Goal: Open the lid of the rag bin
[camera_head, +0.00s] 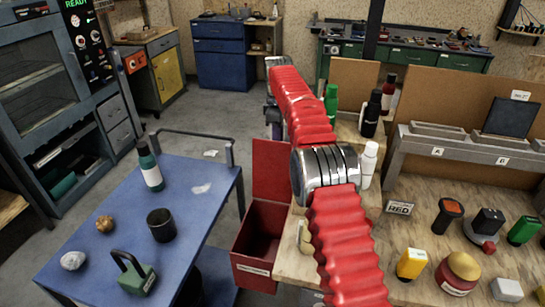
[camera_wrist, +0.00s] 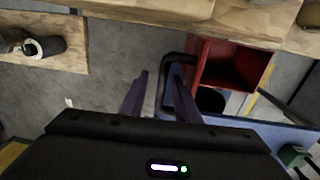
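The red rag bin (camera_head: 241,244) stands between the blue cart and the wooden workbench, with a pale label on its front. Its red lid (camera_head: 272,170) stands upright at the back, and the bin's dark inside shows. The red bin (camera_wrist: 202,66) also shows in the wrist view, right of the fingers, with its dark inside visible.
The blue cart (camera_head: 120,215) at left carries a green bottle (camera_head: 151,170), a black can (camera_head: 161,225) and small items. The workbench (camera_head: 405,200) at right holds bottles, tools and a yellow container (camera_head: 411,264). Grey floor (camera_head: 215,118) is open behind the cart.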

